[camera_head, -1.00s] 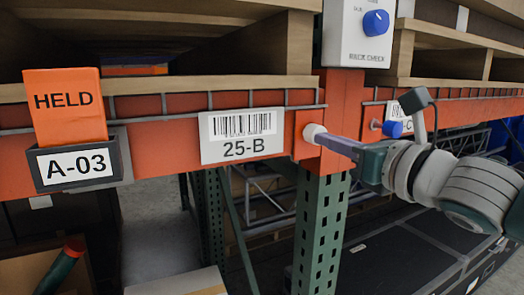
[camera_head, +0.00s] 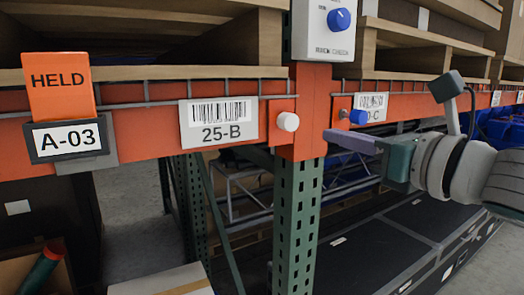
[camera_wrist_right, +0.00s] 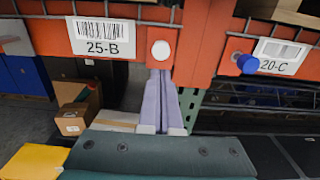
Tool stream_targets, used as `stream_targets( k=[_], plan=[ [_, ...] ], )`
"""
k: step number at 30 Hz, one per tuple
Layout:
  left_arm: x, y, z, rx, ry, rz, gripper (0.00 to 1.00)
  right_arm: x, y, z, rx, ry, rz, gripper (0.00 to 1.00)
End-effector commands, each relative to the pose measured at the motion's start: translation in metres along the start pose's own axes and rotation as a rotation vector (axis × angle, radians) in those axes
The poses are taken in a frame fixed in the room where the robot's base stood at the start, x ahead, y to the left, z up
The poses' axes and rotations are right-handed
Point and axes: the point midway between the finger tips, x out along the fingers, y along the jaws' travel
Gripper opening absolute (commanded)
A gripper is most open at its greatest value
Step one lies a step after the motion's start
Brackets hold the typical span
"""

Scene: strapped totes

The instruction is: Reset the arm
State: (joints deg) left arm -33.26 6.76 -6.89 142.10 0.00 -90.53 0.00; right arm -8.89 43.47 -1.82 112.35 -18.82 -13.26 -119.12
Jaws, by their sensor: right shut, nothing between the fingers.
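My right gripper (camera_head: 330,134) has its two pale purple fingers pressed together with nothing between them. It points left at the orange rack upright, with a gap between its tips and the round white knob (camera_head: 288,121). In the right wrist view the shut fingers (camera_wrist_right: 160,74) point up the picture, just below the white knob (camera_wrist_right: 161,50). The blue knob (camera_head: 358,117) on the beam is behind and above the fingers in the head view. My left gripper is not in view.
A white box with a blue dial (camera_head: 322,32) is above the green post (camera_head: 297,225). Wooden pallets (camera_head: 150,58) rest above. Dark cases (camera_head: 400,235) lie below.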

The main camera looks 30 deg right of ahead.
Motion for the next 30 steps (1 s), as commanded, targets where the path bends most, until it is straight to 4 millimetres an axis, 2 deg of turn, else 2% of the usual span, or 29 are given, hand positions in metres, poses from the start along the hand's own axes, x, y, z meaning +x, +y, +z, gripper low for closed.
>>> stream_targets(
  k=[3, 9, 17, 20, 23, 26, 30],
  plan=[
    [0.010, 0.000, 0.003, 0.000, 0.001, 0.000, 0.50, -0.019, 0.000, -0.004, -0.002, 0.002, 0.002, 0.00],
    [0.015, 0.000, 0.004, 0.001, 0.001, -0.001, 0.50, -0.039, 0.000, -0.002, 0.002, 0.001, 0.000, 0.00],
    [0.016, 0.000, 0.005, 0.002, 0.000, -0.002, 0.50, -0.047, 0.000, 0.000, 0.002, 0.000, 0.000, 0.00],
    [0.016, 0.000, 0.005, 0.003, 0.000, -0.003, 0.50, -0.049, -0.001, -0.006, 0.079, 0.016, -0.026, 0.00],
    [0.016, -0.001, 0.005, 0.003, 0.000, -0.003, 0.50, -0.056, -0.005, -0.029, 0.334, 0.069, -0.119, 0.00],
    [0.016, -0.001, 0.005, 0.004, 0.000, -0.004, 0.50, -0.074, -0.006, -0.069, 0.764, 0.143, -0.295, 0.00],
    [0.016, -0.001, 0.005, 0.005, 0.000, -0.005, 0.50, -0.118, 0.016, -0.135, 1.449, 0.218, -0.653, 0.00]
  ],
)
